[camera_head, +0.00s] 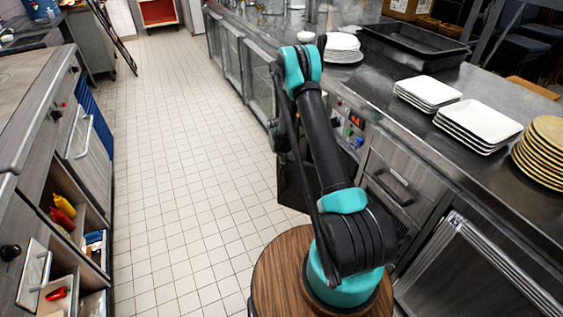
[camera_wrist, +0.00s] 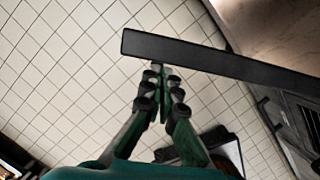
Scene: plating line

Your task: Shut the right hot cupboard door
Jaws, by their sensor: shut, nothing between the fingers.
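The right hot cupboard door (camera_head: 292,187) stands open as a dark panel jutting from the counter front into the aisle. My arm hides part of it in the head view. In the wrist view the door (camera_wrist: 215,58) is a dark bar running from upper middle to the right edge. My gripper (camera_wrist: 157,68) is shut and empty, its fingertips beside the door's edge near its free end. I cannot tell whether they touch. In the head view the gripper is hidden behind my arm.
The steel counter (camera_head: 378,78) on the right carries white plates (camera_head: 478,124), tan plates (camera_head: 541,152) and a black tray (camera_head: 414,44). A drawer with a handle (camera_head: 393,188) is below. The tiled aisle (camera_head: 190,170) is clear. A cabinet (camera_head: 35,100) lines the left.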

